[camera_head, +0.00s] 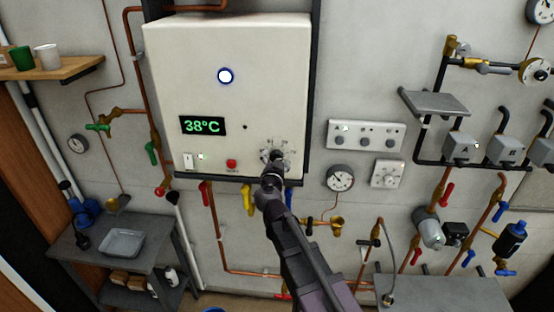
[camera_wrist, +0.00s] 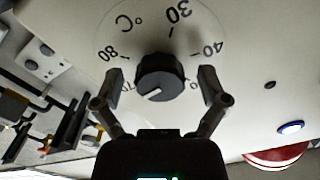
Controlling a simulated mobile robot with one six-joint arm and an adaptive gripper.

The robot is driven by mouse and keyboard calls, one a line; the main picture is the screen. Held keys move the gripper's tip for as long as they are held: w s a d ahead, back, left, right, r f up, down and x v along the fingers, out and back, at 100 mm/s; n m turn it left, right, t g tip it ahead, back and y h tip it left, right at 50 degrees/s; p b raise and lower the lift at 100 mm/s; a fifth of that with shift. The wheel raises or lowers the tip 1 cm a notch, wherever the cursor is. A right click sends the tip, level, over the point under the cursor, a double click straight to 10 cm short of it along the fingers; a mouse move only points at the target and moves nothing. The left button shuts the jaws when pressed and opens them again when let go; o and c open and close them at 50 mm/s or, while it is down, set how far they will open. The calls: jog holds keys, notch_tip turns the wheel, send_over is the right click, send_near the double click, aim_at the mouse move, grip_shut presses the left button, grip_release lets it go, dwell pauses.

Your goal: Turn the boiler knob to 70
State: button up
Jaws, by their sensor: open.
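The white boiler (camera_head: 230,100) hangs on the wall with a green display (camera_head: 202,126) reading 38°C. The dark boiler knob (camera_wrist: 160,78) sits in a pale dial with 30, 40, 80 and a partly covered 70 showing; the dial looks upside down in the wrist view. A white pointer on the knob slants toward the lower left, on the 70 side; its exact reading is unclear. My gripper (camera_wrist: 160,82) is open, with one finger on each side of the knob and gaps visible. In the head view my gripper (camera_head: 273,161) covers much of the dial.
A red button (camera_head: 231,163) and a small switch (camera_head: 188,160) are left of the dial. Yellow (camera_head: 248,200) and blue valve handles hang below the boiler.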

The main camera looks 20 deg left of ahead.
jog(key=shift+s, duration=0.1)
jog(key=v, duration=1.2)
dwell(0.6)
jog(key=w+d+f+m+g+h+b, duration=0.1)
jog(key=w+d+f+g+h+b, duration=0.2)
jog(key=d+f, duration=0.5)
jog(key=w+d+f+g+h+b, duration=0.1)
jog(key=d+f+g+h+b, duration=0.15)
jog(key=d+f+b, duration=0.5)
jog(key=w+d+f+m+g+h+b, duration=0.15)
jog(key=d+f+h, duration=0.35)
jog(key=d, duration=0.6)
jog(key=s+d+f+n+g+y+b, duration=0.1)
jog(key=s+d+f+g+y+b, duration=0.1)
jog(key=f, duration=0.5)
jog(key=s+d+f+n+g+y+b, duration=0.2)
jog(key=s+d+f+g+b, duration=0.2)
jog(key=d+f+g+b, duration=0.1)
jog(key=s+d+f+n+g+y+b, duration=0.2)
jog(key=s+d+f+g+b, duration=0.1)
jog(key=d+f, duration=0.4)
notch_tip(320, 180, down, 4)
jog(key=s+b, duration=0.1)
jog(key=b, duration=0.1)
jog(key=shift+d+g+b, duration=0.25)
jog(key=shift+g+b, duration=0.05)
jog(key=shift+b, duration=0.1)
